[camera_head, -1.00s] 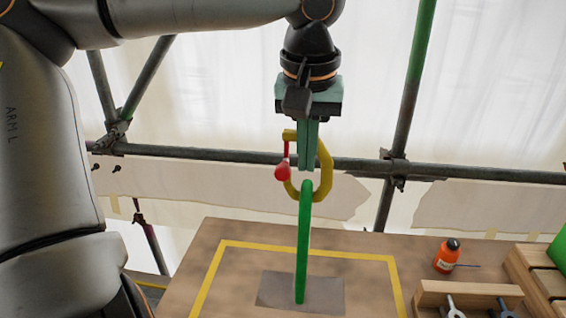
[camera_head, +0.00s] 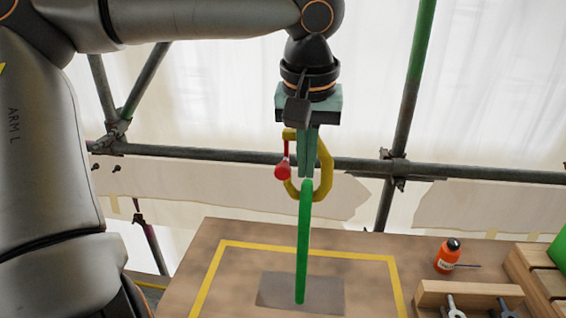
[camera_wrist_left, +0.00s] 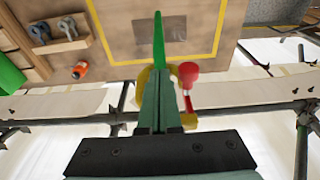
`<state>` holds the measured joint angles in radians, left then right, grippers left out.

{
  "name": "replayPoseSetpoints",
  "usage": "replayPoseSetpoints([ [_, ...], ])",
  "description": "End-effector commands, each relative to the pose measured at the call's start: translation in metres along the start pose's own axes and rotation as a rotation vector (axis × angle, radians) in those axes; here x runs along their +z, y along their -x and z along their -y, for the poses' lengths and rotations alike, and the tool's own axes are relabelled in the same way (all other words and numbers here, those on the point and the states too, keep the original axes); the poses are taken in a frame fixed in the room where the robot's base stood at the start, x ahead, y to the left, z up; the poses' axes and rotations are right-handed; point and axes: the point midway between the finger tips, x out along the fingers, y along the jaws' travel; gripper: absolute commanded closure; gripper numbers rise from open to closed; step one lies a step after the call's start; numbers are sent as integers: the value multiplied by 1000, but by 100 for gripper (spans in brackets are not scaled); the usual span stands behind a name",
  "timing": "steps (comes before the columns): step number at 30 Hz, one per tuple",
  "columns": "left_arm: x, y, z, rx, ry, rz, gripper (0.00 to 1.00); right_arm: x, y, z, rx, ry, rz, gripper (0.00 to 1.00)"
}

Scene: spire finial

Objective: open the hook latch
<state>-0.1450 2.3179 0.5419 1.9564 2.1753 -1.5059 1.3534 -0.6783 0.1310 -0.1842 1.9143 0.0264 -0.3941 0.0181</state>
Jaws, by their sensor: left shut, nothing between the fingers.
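The yellow hook (camera_head: 326,178) hangs around the top of an upright green rod (camera_head: 303,245). Its red latch arm with a red ball (camera_head: 283,171) spans the hook's left side in the head view. In the left wrist view the red ball (camera_wrist_left: 188,72) is right of my fingers and the green rod (camera_wrist_left: 158,42) lies beyond them. My left gripper (camera_head: 307,174) points down, shut and empty, in front of the hook's opening, with its tips just above the rod's top. Its fingers hide part of the hook. I cannot tell if they touch it. My right gripper is not seen.
The wooden table (camera_head: 225,231) has a yellow taped outline and a dark plate at the rod's foot. An orange bottle (camera_head: 447,257) and a wooden rack (camera_head: 470,290) with tools stand at the right. Scaffold pipes (camera_head: 240,156) cross behind.

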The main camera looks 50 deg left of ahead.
Motion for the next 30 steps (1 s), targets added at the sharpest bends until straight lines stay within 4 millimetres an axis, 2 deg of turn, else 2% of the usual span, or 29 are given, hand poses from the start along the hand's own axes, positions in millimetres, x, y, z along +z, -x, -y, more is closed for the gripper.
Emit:
replayPoseSetpoints([
  [17,4,-18,0,0,-1,2,100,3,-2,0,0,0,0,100],
  [30,4,-18,1,0,0,1,100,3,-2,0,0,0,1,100],
])
